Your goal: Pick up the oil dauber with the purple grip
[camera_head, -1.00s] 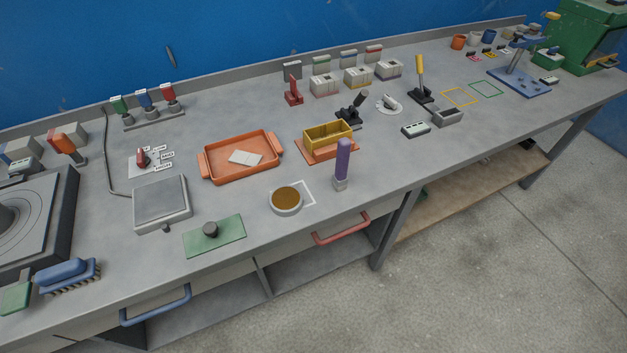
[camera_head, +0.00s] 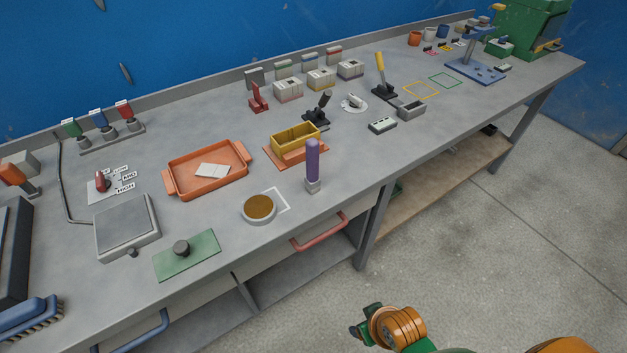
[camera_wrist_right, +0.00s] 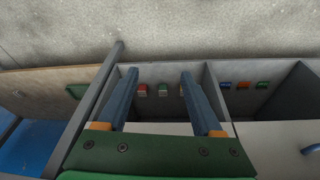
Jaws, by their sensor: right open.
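The oil dauber has a purple grip (camera_head: 313,160) and stands upright in a small grey base near the table's front edge in the head view. A round dish of brown liquid (camera_head: 259,207) sits to its left. My right arm shows at the bottom of the head view, below and in front of the table, well apart from the dauber. In the right wrist view my right gripper (camera_wrist_right: 155,85) is open with nothing between its two blue fingers. The dauber is not visible in that view. My left gripper is in neither view.
A yellow bin (camera_head: 296,138) stands just behind the dauber, and an orange tray (camera_head: 208,170) lies to the left. A green mat (camera_head: 205,255) with a dark knob is at front left. A red drawer handle (camera_head: 320,235) juts out below the edge. Bare tabletop lies right of the dauber.

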